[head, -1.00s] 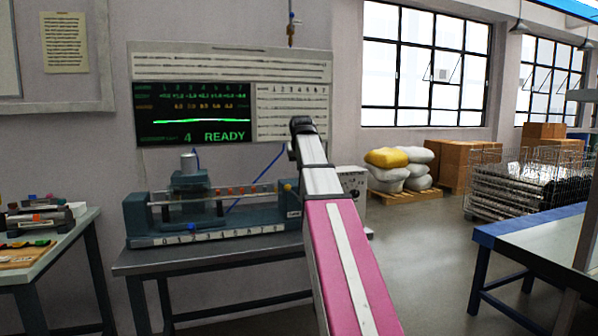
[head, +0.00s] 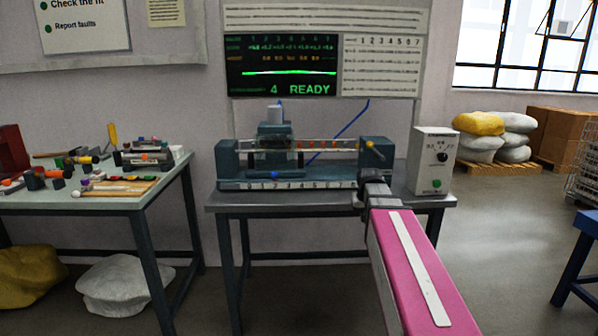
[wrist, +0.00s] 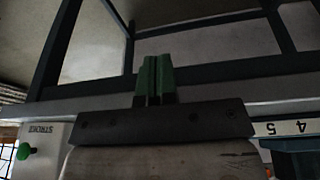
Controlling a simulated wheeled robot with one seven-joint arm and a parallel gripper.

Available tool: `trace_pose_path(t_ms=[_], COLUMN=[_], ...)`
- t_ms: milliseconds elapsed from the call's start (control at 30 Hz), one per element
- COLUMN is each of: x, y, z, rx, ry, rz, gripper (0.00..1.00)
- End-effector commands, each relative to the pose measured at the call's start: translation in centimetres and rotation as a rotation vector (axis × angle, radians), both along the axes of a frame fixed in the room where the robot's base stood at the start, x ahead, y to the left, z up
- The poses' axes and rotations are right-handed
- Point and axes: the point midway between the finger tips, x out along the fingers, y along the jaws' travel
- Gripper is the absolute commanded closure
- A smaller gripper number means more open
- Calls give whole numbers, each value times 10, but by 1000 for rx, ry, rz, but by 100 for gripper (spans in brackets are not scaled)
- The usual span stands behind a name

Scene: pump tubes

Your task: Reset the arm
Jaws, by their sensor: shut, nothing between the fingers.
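My arm, a pink link with a white stripe, reaches from the lower right of the head view towards the right front edge of the pump bench (head: 225,203). Its dark far end covers part of that edge. My gripper (wrist: 153,80) shows in the wrist view with its two green fingers together and nothing between them. The bench edge and legs lie beyond the fingers there. In the head view the fingers cannot be made out. The pump rig (head: 228,165) stands on the bench, with a number strip (head: 260,185) along its front.
A control box (head: 433,160) stands at the bench's right end. A screen (head: 280,65) above reads "4 READY". A side table (head: 75,203) at left holds many small parts. Sacks (head: 125,285) lie under it. Open floor (head: 500,230) lies right of the bench; a blue table edge (head: 588,220) is far right.

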Motion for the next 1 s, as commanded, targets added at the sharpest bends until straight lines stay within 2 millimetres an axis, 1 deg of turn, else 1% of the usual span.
trace_pose_path(t_ms=[33,200,367,500,600,733,833,1000], x=[-15,-50,-88,-123,-145,-165,-173,-175], y=[5,19,31,41,46,50,52,53], z=[-20,-76,-124,-162,-183,-201,-208,-211], rx=[4,16,26,33,36,40,42,42], ry=[23,90,153,206,239,268,280,284], rz=[4,15,23,30,34,36,37,37], gripper=[100,100,100,100,100,100,100,100])
